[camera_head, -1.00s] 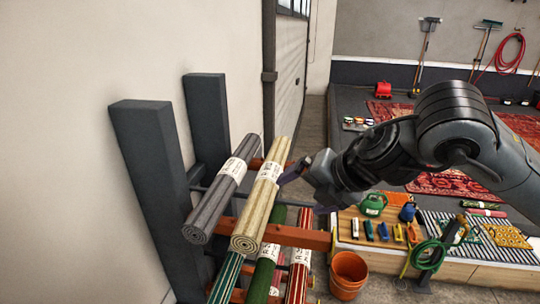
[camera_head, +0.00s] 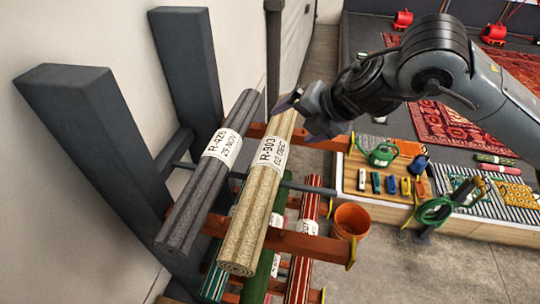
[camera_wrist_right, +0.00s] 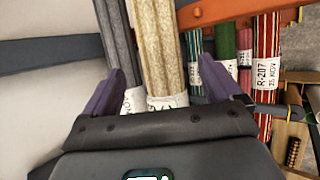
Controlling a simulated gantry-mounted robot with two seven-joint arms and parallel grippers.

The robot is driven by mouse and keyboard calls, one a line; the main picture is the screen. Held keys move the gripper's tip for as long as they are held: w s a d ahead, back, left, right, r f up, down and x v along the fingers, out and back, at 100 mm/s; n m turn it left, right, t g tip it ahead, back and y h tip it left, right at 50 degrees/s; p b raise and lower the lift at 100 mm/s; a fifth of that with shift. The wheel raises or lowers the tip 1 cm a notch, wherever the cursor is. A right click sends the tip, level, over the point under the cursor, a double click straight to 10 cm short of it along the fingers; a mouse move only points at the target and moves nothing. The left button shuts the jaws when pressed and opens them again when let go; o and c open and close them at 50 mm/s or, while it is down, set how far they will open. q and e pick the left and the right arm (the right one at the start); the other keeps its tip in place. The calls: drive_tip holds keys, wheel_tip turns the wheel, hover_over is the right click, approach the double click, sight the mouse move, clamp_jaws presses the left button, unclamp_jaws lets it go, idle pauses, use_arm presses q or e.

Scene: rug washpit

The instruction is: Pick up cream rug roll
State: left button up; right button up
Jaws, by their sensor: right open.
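The cream rug roll (camera_head: 248,212) has a white label reading R-903 and lies on the orange rack arms, beside a grey rug roll (camera_head: 193,203). My right gripper (camera_head: 294,120) is open and empty near the far end of the cream roll, with purple fingers. In the right wrist view, the cream roll (camera_wrist_right: 157,45) and the grey roll (camera_wrist_right: 118,45) both show between the spread fingers (camera_wrist_right: 165,85). The cream roll appears nearer the middle. I cannot tell the gripper's exact height above it. My left gripper is not in view.
Orange rack arms (camera_head: 310,243) carry green and red striped rolls on a lower level. Dark rack posts (camera_head: 98,150) stand at left by the wall.

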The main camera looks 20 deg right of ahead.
sight(287, 126)
drive_tip(key=shift+p+x, duration=0.55)
drive_tip(key=shift+x, duration=2.75)
drive_tip(key=shift+d, duration=0.1)
drive_tip(key=shift+c, duration=0.2)
drive_tip(key=c, duration=1.2)
drive_tip(key=shift+r, duration=0.1)
drive_tip(key=shift+c, duration=1)
drive_tip(key=shift+r, duration=0.1)
